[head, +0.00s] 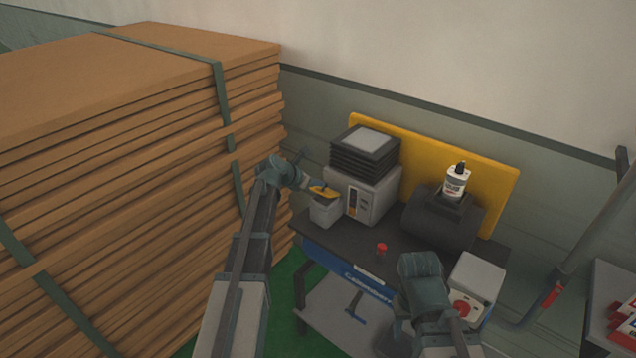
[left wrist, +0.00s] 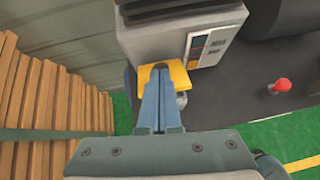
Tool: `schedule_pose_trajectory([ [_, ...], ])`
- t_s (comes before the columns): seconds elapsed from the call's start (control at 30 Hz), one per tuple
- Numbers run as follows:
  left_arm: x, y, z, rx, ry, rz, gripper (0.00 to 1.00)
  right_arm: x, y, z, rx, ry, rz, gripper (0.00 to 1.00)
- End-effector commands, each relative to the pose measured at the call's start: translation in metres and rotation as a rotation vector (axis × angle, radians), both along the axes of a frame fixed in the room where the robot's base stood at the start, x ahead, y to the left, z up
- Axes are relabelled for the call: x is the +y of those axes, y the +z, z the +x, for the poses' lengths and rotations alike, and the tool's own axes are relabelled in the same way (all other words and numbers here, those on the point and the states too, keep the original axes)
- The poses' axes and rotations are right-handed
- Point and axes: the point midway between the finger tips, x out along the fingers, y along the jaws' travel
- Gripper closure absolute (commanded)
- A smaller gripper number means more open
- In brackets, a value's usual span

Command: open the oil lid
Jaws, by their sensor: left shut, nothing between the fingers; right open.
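A small grey container (head: 325,211) stands at the left end of the dark workbench, with a yellow flap-like lid (head: 322,192) over it. The yellow lid also shows in the left wrist view (left wrist: 181,75). My left gripper (head: 313,188) is shut and empty, its fingertips (left wrist: 160,70) at the yellow lid; whether they touch it is unclear. The lid looks tilted in the head view, but how far it is open cannot be told. My right gripper (head: 402,322) is open and low at the bench's front right, its fingers hard to make out.
A grey machine (head: 367,199) with black trays (head: 366,152) stands right of the container. A red knob (head: 381,248), a dark rounded housing (head: 430,222) and a white bottle (head: 455,183) are further right. A tall strapped stack of brown boards (head: 120,190) stands left.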

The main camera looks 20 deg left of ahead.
Motion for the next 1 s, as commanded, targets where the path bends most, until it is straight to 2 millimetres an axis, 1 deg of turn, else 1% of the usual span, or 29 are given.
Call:
schedule_pose_trajectory([
  [1.0,-0.002,0.009,0.008,0.094,0.001,0.033,1.0,0.0,0.025,0.0,0.0,0.0,0.0,0.5],
])
